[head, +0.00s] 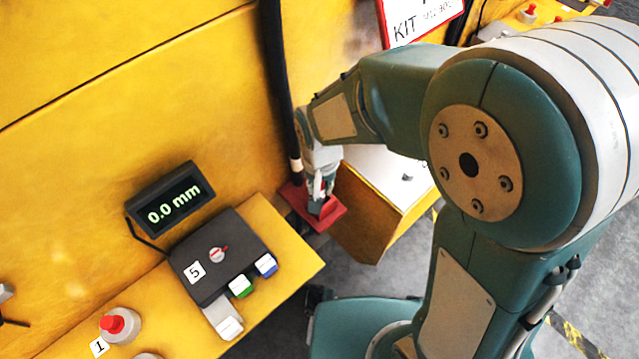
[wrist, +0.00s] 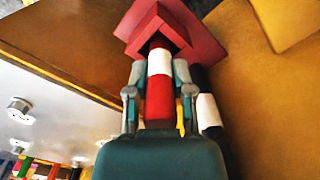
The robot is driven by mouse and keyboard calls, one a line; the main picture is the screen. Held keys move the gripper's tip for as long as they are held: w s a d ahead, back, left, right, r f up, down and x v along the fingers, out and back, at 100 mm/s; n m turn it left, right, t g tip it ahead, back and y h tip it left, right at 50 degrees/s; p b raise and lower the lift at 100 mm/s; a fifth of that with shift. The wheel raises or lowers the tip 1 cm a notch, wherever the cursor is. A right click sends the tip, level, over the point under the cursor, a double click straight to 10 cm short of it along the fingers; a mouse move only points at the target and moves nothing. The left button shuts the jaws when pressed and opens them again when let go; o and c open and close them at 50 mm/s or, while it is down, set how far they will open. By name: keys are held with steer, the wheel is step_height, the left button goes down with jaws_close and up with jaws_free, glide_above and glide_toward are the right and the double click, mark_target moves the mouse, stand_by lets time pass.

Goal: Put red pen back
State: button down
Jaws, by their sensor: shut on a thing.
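My gripper (head: 319,190) is at the red square holder (head: 327,213) on the yellow wall, right of the ledge's end. In the wrist view, my gripper (wrist: 158,78) is shut on the red pen (wrist: 158,98), with a finger on each side. The pen is red with a white band and points toward the holder. Its far end meets the opening of the red holder (wrist: 203,48); how deep it sits inside is hidden. In the head view, the pen is mostly hidden by my gripper.
A dark hose (head: 277,75) hangs close to the left of my gripper. A white-topped yellow bench (head: 385,175) stands just right of the holder.

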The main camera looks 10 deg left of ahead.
steer(key=shift+c, duration=2)
jaws_free()
step_height(320, 180, up, 19)
steer(key=shift+w+f, duration=0.1)
steer(key=s+d+t, duration=0.3)
steer(key=s+d, duration=0.1)
steer(key=d, duration=0.6)
steer(key=s+d+r+m+t, duration=0.1)
steer(key=s+d, duration=0.3)
steer(key=d, duration=0.6)
steer(key=shift+s+d+t, duration=0.2)
steer(key=shift+s+t, duration=0.1)
steer(key=shift+t, duration=0.6)
